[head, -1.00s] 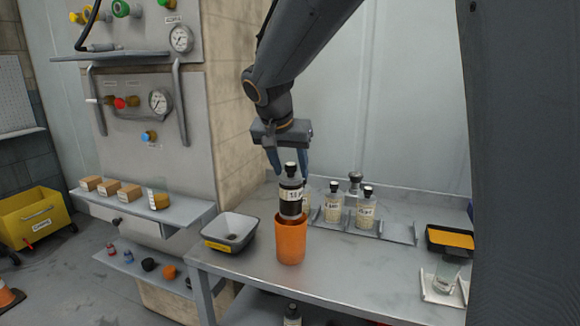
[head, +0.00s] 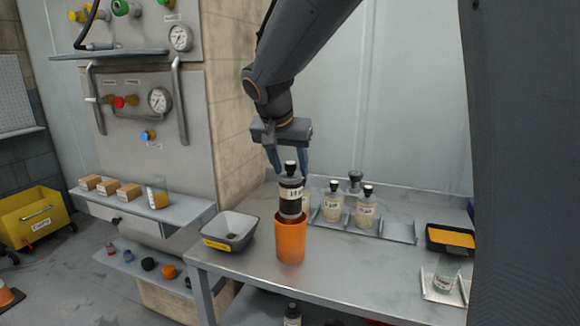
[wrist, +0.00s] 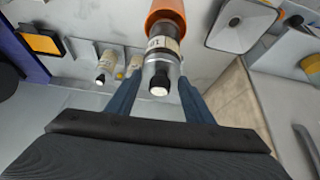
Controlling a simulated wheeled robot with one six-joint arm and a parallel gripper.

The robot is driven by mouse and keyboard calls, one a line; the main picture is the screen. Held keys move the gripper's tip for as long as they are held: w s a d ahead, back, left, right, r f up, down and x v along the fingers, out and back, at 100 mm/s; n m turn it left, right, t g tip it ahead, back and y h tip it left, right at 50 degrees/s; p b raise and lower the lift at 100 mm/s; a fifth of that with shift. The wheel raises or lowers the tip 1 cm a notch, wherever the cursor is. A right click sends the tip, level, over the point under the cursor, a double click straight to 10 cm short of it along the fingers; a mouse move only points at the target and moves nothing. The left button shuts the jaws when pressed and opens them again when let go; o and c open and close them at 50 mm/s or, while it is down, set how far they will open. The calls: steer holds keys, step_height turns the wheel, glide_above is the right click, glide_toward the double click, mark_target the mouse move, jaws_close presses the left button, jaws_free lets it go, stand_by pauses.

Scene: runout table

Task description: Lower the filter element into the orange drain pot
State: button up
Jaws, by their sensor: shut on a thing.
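The filter element (head: 291,190) is a dark cylinder with a pale label and a black knob on top; it also shows in the wrist view (wrist: 161,62). My gripper (head: 288,168) is above the table and shut on it, with a blue finger on either side; the fingers also show in the wrist view (wrist: 155,95). The orange drain pot (head: 291,244) stands upright on the table. The element is upright over the pot, its lower end at the pot's mouth. Whether that end is inside the rim is hard to tell.
A grey tray with a yellow label (head: 230,231) stands left of the pot. Labelled bottles (head: 334,204) stand in a rack behind it, to the right. The table (head: 350,275) is clear in front.

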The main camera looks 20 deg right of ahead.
mark_target(287, 188)
steer(key=shift+f, duration=0.15)
steer(key=shift+f+b, duration=4)
steer(key=shift+f, duration=0.6)
steer(key=o, duration=1.6)
steer(key=shift+o, duration=0.2)
steer(key=v, duration=0.8)
steer(key=shift+b, duration=0.35)
